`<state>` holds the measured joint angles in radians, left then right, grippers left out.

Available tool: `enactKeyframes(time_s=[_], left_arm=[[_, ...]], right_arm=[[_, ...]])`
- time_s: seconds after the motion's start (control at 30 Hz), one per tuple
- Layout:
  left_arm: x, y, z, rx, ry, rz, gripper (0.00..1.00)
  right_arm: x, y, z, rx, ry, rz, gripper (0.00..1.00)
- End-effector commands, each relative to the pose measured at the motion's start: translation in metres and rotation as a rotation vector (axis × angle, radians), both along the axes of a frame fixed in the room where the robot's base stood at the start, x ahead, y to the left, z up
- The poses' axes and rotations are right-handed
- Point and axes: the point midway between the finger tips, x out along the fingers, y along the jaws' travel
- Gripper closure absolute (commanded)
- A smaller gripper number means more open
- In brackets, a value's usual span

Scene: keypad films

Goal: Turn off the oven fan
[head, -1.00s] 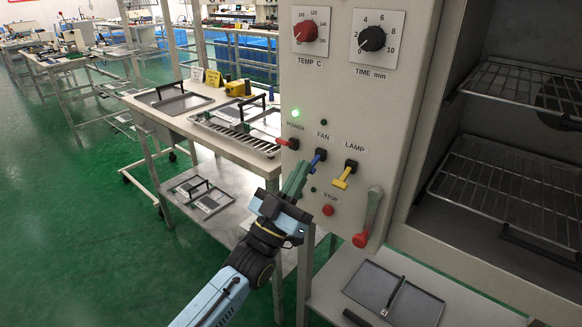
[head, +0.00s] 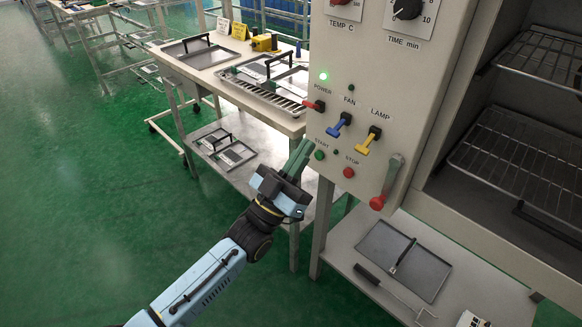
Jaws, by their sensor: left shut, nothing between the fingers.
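The blue FAN switch (head: 339,126) is on the grey oven control panel (head: 350,62), its lever slanting down and to the left. The small lamp (head: 350,90) above the FAN label is dark. My left gripper (head: 306,146) is shut and empty, with green fingers pointing up toward the panel's left edge. It is below and left of the blue lever, apart from it in the picture, close to the green START button (head: 319,155). My right gripper is not in view.
The red POWER switch (head: 315,105) sits left of FAN under a lit green lamp (head: 323,77). The yellow LAMP switch (head: 369,139), red STOP button (head: 348,172) and red-knobbed handle (head: 385,185) are nearby. A table with trays (head: 218,66) stands behind left.

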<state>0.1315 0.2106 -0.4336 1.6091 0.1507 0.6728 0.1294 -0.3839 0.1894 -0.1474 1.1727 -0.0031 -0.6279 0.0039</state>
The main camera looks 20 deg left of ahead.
Motion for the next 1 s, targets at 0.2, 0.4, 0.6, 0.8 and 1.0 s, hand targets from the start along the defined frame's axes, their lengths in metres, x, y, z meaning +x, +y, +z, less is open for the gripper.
enactKeyframes(time_s=[0.2,0.4,0.6,0.8,1.0], left_arm=[[-0.021,0.012,-0.02,0.0,0.0,0.0,1.0],[-0.026,0.014,-0.024,0.0,-0.001,-0.001,1.0],[-0.025,0.014,-0.024,0.001,-0.002,0.0,1.0],[-0.025,0.014,-0.024,0.0,-0.001,0.001,1.0],[-0.014,0.02,-0.067,0.062,0.13,0.042,1.0]], right_arm=[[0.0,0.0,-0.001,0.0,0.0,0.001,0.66],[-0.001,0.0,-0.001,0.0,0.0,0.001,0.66],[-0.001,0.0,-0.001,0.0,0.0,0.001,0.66],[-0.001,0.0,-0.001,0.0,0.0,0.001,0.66],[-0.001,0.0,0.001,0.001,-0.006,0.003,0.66]])
